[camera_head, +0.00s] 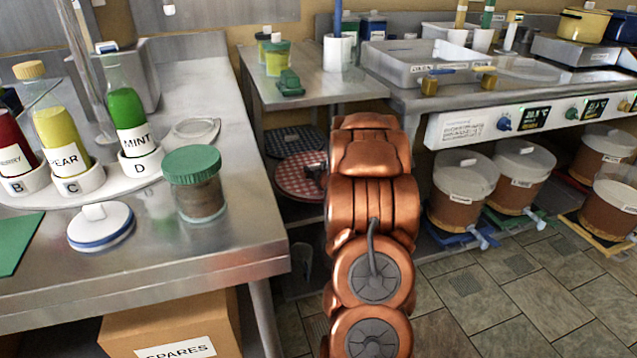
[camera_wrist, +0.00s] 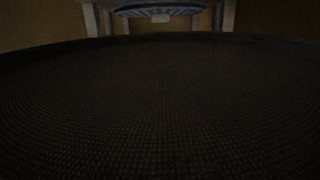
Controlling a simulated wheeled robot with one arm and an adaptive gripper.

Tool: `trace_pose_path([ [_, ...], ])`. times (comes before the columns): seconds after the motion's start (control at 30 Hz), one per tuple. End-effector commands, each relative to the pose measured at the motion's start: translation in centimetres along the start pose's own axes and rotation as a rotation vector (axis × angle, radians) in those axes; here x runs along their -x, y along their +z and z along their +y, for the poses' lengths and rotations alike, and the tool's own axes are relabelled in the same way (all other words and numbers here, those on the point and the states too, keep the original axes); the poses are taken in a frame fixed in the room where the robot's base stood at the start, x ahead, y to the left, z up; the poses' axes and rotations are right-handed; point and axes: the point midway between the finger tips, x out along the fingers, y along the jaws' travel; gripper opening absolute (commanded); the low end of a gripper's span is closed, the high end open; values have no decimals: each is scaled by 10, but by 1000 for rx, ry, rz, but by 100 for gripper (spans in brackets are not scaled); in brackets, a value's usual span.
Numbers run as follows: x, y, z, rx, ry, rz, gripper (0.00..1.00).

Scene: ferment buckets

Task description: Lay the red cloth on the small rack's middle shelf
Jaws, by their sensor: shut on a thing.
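The red checked cloth (camera_head: 298,177) is round and flat in the head view, under the top of the small rack (camera_head: 325,90). It is spread out level at shelf height. My gripper (camera_head: 318,175) is at its right edge and shut on it, partly hidden by my copper arm. I cannot tell whether the cloth touches the middle shelf or hangs just above it. In the wrist view a dark, finely woven round surface (camera_wrist: 160,110) fills most of the picture, and my fingers do not show there.
The steel counter (camera_head: 230,250) with a green-lidded jar (camera_head: 193,184) stands close on the left. Brown buckets (camera_head: 465,190) stand to the right. A blue-rimmed thing (camera_wrist: 160,9) shows beyond the dark surface.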

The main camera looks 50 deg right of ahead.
Motion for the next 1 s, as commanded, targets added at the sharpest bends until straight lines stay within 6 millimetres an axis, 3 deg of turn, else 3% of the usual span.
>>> trace_pose_path([
  [0.1, -6, 21, 1, -1, 2, -1, 26],
  [0.27, -9, 30, 2, -2, 3, 3, 26],
  [0.5, -17, 60, 4, -1, 5, -3, 26],
  [0.93, -19, 64, 3, -1, 5, 2, 26],
  [0.97, -19, 63, 3, -1, 5, 2, 64],
  [1.0, -19, 63, 3, -1, 5, 2, 68],
])
